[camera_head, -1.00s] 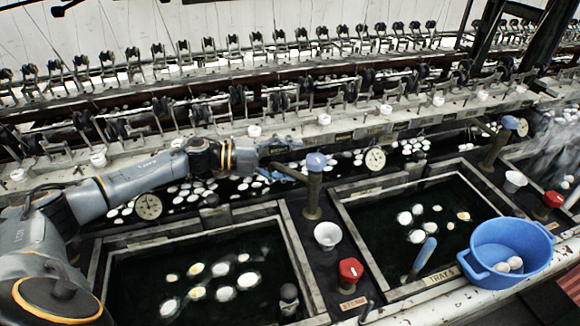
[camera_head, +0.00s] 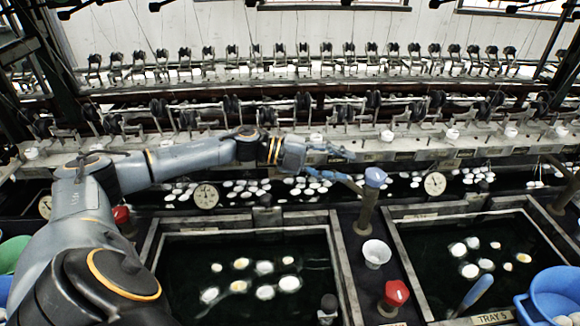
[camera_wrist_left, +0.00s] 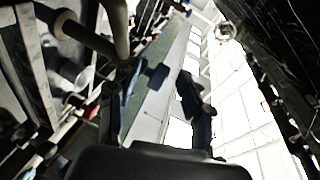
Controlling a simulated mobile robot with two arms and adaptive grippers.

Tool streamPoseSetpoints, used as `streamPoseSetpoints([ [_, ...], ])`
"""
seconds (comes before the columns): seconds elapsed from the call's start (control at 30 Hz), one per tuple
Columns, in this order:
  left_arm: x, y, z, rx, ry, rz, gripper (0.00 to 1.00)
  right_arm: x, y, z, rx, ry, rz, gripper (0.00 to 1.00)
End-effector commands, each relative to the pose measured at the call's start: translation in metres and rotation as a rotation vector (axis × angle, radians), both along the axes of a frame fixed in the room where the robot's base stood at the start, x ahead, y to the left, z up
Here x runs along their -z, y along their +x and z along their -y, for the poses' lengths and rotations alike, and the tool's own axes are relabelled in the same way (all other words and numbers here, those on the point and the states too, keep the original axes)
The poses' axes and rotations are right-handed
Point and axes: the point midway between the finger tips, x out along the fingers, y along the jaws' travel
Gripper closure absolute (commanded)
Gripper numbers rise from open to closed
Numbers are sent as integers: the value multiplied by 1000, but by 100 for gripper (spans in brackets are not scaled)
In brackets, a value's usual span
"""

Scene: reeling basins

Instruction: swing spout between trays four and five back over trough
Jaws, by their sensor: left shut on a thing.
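The spout stands on a brown post (camera_head: 366,212) with a blue knob (camera_head: 375,177), on the dark strip between two trays. Its arm reaches left from the post toward the trough (camera_head: 240,188) behind the trays. My left gripper (camera_head: 335,166) comes in from the left and is shut on the spout arm, left of the knob. Its fingers partly hide the arm, so the exact hold is unclear. A pale bent tube (camera_wrist_left: 118,35) shows in the left wrist view, near a blue finger part. The right gripper is not in view.
Tray five (camera_head: 492,318) is at right, another tray (camera_head: 250,232) at left, both with white cocoons in dark water. A white funnel cup (camera_head: 376,254), a red knob (camera_head: 396,293) and a blue basin (camera_head: 553,296) stand near. Dials (camera_head: 435,184) and the reeling rail lie behind.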

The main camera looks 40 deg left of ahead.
Motion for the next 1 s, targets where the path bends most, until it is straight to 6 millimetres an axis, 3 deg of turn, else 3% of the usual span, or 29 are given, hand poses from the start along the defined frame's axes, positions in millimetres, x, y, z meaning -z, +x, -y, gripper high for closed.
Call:
streamPoseSetpoints([
  [0.23, 8, -15, -12, 1, 4, -14, 61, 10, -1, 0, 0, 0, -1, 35],
  [1.0, 5, -54, -50, 2, 8, -20, 61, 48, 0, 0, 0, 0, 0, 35],
])
